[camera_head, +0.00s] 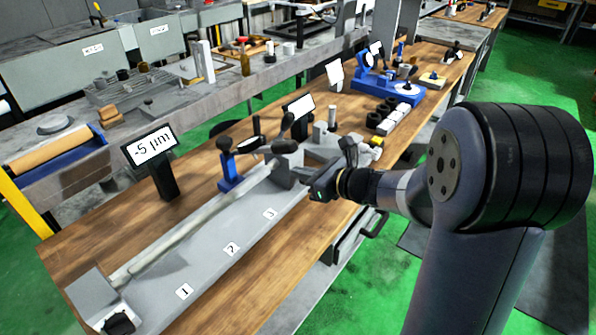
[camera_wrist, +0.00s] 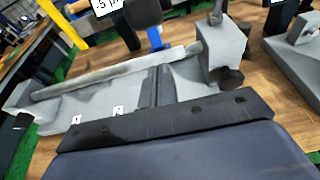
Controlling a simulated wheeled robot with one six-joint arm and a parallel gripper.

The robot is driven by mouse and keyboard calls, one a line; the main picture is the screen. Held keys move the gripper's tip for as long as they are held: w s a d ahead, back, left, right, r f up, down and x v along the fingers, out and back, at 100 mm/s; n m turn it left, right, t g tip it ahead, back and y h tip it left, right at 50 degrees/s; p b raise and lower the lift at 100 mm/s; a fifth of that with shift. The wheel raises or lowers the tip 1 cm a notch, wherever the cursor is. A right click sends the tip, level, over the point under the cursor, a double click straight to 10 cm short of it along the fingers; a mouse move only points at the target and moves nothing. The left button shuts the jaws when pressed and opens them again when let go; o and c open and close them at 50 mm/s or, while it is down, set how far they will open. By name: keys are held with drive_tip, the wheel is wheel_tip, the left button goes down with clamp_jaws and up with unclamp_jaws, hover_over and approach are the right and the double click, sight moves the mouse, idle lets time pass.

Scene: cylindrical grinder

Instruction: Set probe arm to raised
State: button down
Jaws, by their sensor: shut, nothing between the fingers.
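The blue probe stand (camera_head: 231,180) with a black top (camera_head: 226,150) stands behind the grey rig near its right end. A dark arm (camera_head: 250,144) appears to reach right from its top; its exact pose is hard to tell. In the wrist view the blue post (camera_wrist: 155,38) and its black part (camera_wrist: 142,12) show beyond my fingers. My gripper (camera_head: 317,190) is at the front right of the rig, apart from the stand. In the wrist view my gripper (camera_wrist: 156,75) is shut and empty, pointing towards the stand across the rig.
A long rod (camera_head: 190,230) lies along the grey rig marked 1, 2, 3 and ends at a grey block (camera_head: 291,170). A display (camera_head: 152,147) reading "-5 µm" stands behind left. Another sign (camera_head: 300,106) and a grey fixture (camera_head: 330,143) stand behind right.

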drive_tip(key=v, duration=1)
drive_tip(key=shift+f, duration=0.35)
drive_tip(key=w+a+r+p, duration=0.1)
drive_tip(key=w+a+p, duration=0.2)
drive_tip(key=w+a, duration=0.4)
drive_tip(key=shift+a+r+p, duration=0.15)
drive_tip(key=shift+a+p, duration=0.2)
drive_tip(key=shift+a, duration=0.65)
